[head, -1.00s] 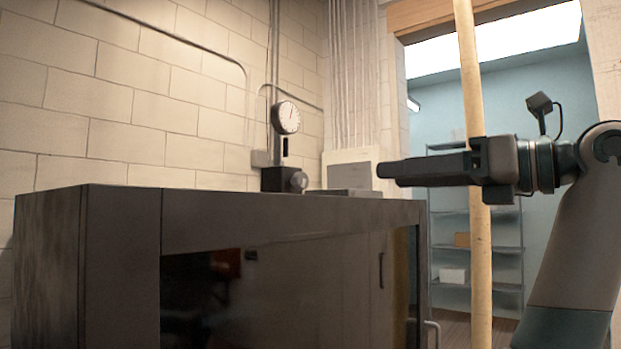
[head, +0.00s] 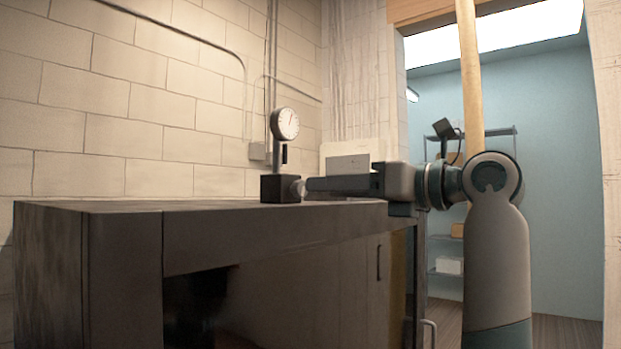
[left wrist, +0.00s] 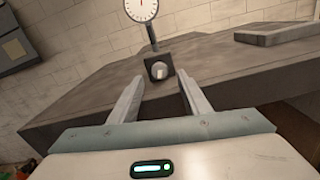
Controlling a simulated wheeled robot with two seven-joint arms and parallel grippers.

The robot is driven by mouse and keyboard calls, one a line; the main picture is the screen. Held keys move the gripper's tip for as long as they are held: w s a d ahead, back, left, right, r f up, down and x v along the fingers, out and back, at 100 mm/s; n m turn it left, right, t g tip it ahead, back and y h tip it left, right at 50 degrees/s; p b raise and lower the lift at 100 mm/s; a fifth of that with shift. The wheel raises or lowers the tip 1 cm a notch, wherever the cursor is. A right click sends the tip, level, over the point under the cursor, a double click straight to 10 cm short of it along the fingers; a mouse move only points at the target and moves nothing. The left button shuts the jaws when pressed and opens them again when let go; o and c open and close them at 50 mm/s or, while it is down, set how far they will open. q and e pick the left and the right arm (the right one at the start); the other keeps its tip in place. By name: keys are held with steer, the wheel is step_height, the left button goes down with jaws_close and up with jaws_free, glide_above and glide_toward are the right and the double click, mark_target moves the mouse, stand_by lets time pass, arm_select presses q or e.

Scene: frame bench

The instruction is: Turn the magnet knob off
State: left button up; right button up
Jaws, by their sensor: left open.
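The magnet base is a small dark block (head: 274,189) on the bench top, carrying a post with a round white dial gauge (head: 285,123). Its pale round knob (head: 298,188) is on the side facing my left gripper (head: 311,185). In the left wrist view the knob (left wrist: 160,72) shows on the block's front, with the dial (left wrist: 141,10) above. My left gripper (left wrist: 160,79) is open; its two fingers flank the knob in that picture, their tips close to it. I cannot tell whether they touch it. My right gripper is not in view.
The dark bench (head: 120,227) has a flat top, mostly clear to the left. A flat grey slab (left wrist: 275,34) lies on it to the right in the left wrist view. A wooden post (head: 470,70) and a shelf rack (head: 447,248) stand behind my arm.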

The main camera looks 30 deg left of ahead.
mark_target(303, 188)
arm_select(q)
steer(key=a+p, duration=0.1)
steer(key=a, duration=0.4)
steer(key=shift+w+a, duration=0.15)
steer(key=shift+w, duration=0.05)
steer(key=c, duration=1)
steer(key=shift+f+n+b, duration=0.15)
steer(key=shift+n+b, duration=0.6)
steer(key=shift+n, duration=0.35)
steer(key=shift+c, duration=0.2)
steer(key=shift+r+n+b, duration=0.2)
steer(key=shift+n+b, duration=0.15)
steer(key=shift+n, duration=0.55)
steer(key=o, duration=1)
steer(key=shift+o, duration=0.2)
